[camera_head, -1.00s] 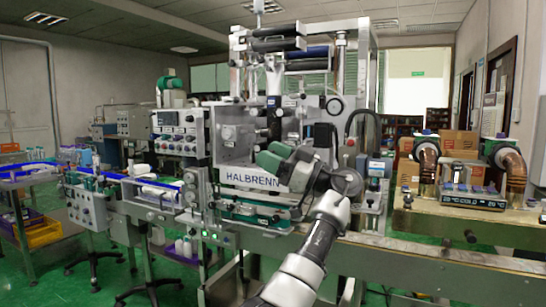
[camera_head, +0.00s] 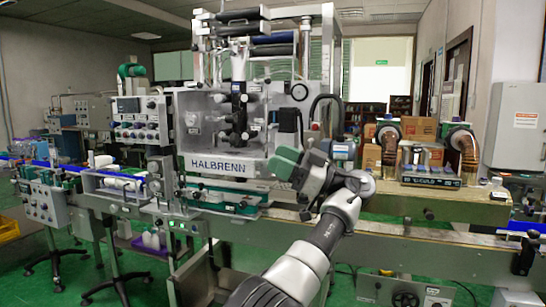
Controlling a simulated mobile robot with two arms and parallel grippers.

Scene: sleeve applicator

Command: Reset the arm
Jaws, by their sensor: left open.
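My left arm reaches up from the bottom centre. Its left gripper (camera_head: 284,164), with green fingers, is open and points to the left. It appears in front of the lower right part of the sleeve applicator (camera_head: 228,128), a large grey machine marked HALBRENN. I see nothing held in the gripper. The gap between its fingers is hard to make out, and I cannot tell how far it is from the machine. My right gripper is not in view.
A conveyor (camera_head: 120,183) with white bottles runs in from the left. A metal bench (camera_head: 430,208) extends right, bearing copper-coloured pipes (camera_head: 389,140) and a small display unit (camera_head: 430,181). A grey cabinet (camera_head: 514,125) stands far right. Green floor shows below.

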